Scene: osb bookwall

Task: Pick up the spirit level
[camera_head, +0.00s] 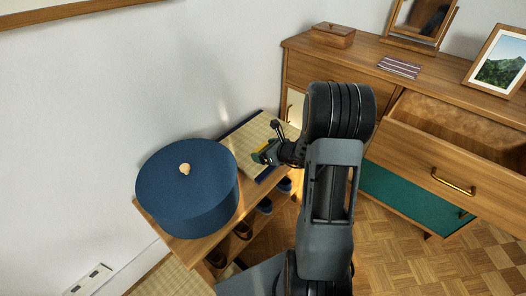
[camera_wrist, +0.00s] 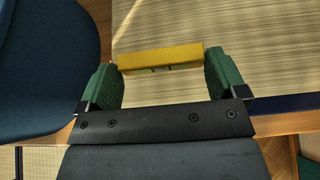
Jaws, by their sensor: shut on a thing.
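The spirit level is a yellow bar (camera_wrist: 160,58) held crosswise between the green fingertips of my gripper (camera_wrist: 163,80) in the wrist view. My gripper is shut on it, one pad at each end. In the head view only a small yellow part of the spirit level (camera_head: 262,155) shows beside my gripper (camera_head: 268,154). It is over the woven mat with a dark blue border (camera_head: 243,139) on the low wooden bench. I cannot tell whether it touches the mat.
A round blue box with a pale knob (camera_head: 187,190) stands on the bench (camera_head: 212,237), left of my gripper. Shoes (camera_head: 264,206) sit on the shelf below. At right, a wooden dresser (camera_head: 360,62) has an open drawer (camera_head: 450,160). Parquet floor is free at the lower right.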

